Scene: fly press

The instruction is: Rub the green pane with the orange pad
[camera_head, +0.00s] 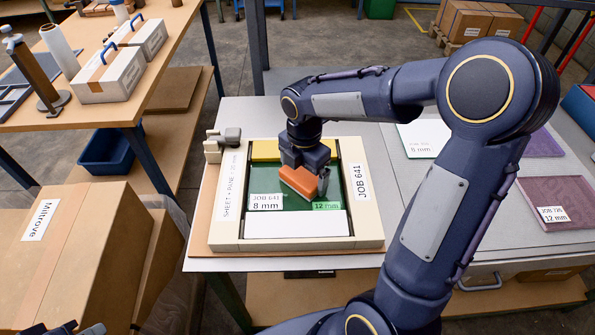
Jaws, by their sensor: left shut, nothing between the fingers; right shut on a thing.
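The green pane (262,225) lies in a cream frame (372,232) on the grey table, between a yellow strip and a white strip. It carries labels reading "JOB 641 8 mm" and "12 mm". My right gripper (308,178) is over the pane's middle, shut on the orange pad (297,183). The pad is low over the pane; I cannot tell whether it touches. My gripper and arm hide part of the pane behind the pad. My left gripper (78,328) shows only in part at the bottom left edge, shut and empty, away from the pane.
A grey clamp (222,145) sits at the frame's back left corner. Purple panes (560,198) and a white sheet (425,138) lie on the table to the right. A cardboard box (85,250) stands at the left, below a wooden shelf (150,85) with boxes.

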